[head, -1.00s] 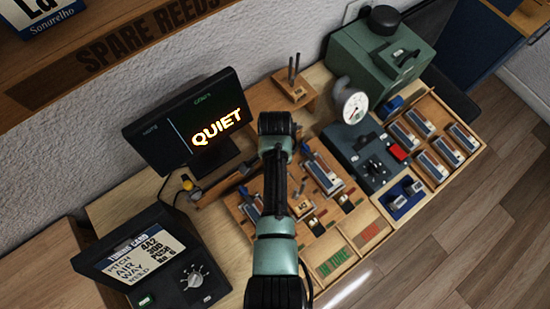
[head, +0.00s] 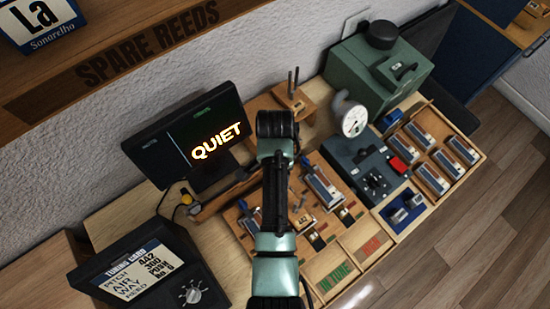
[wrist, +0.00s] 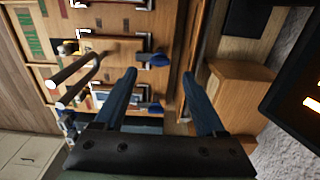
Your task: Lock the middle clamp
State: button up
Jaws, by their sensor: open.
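The wooden clamp board (head: 327,239) lies on the bench, partly behind my arm. It carries a row of clamps with blue levers. In the wrist view, the middle clamp (wrist: 112,45) is a metal frame on a wooden bed, its blue lever (wrist: 154,61) just past my left fingertip. Another clamp (wrist: 118,97), with a blue lever, sits below it, partly behind my left finger. My gripper (wrist: 159,70) is open and empty above the board; my arm hides it in the head view. No contact with the lever is clear, and I cannot tell the lever's lock state.
A monitor (head: 190,140) reading QUIET stands behind the board, left of my arm. A wooden block with metal rods (head: 300,103) stands behind. A dial gauge (head: 353,119), a dark control box (head: 370,165) and a reed tray (head: 467,147) are right. A tuning card box (head: 140,275) is front left.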

notch_tip(320, 180, up, 8)
jog(key=b, duration=0.1)
dwell(0.7)
